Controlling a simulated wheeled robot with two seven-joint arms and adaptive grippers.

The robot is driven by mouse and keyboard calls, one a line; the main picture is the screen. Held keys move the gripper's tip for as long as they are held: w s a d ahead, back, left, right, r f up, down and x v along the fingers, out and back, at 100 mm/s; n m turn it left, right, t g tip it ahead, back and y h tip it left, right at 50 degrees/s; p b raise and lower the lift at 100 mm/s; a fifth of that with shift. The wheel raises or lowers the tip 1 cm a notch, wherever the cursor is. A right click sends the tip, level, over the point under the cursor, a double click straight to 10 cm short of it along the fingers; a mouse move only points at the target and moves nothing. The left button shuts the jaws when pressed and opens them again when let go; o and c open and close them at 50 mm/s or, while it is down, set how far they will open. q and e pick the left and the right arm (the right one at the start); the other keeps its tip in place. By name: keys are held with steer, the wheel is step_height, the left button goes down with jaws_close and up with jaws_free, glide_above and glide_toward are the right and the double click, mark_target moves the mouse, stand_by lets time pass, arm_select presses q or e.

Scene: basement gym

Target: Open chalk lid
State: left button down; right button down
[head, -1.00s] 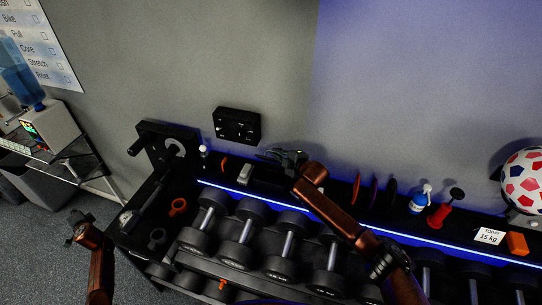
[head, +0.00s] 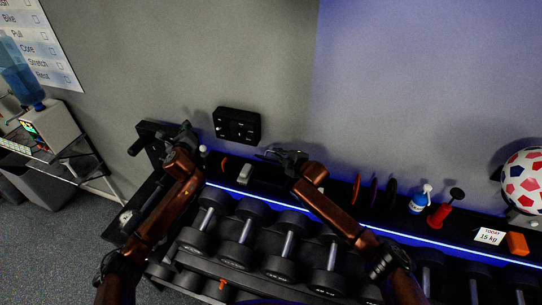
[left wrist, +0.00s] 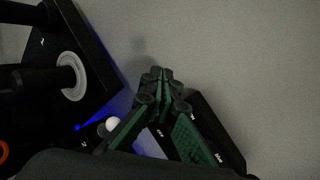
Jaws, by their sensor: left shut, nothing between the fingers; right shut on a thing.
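I cannot clearly make out the chalk container or its lid. My right gripper (head: 272,154) is over the back of the rack's top shelf. It is shut on a dark thing, mostly hidden by the gripper and too small to identify. My left gripper (head: 187,127) is raised in front of the wall at the shelf's left end, left of the wall box. In the left wrist view its green fingers (left wrist: 160,76) are shut with their tips together, and nothing shows between them.
A black wall box (head: 237,125) is above the shelf. A small white-topped thing (head: 203,150) and a pale block (head: 245,173) stand on the shelf. Several dumbbells (head: 287,248) fill the rack below. A blue bottle (head: 420,200) and a ball (head: 525,180) are farther right.

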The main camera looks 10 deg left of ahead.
arm_select(q)
steer(key=s+d+f+m+g+h, duration=0.1)
steer(key=s+d+f+m+h, duration=0.2)
steer(key=d, duration=0.7)
steer(key=s+d+f+m+g+h, duration=0.15)
steer(key=d+m, duration=0.35)
steer(key=d, duration=0.6)
steer(key=s+d+f+m+h, duration=0.3)
steer(key=s+d+f+m, duration=0.1)
steer(key=d, duration=0.6)
steer(key=x, duration=1)
steer(key=shift+w, duration=0.1)
steer(key=shift+w+r, duration=0.2)
steer(key=shift+w, duration=0.5)
steer(key=shift+d+f+g, duration=0.1)
steer(key=shift+d+g, duration=0.05)
steer(key=shift+g, duration=0.1)
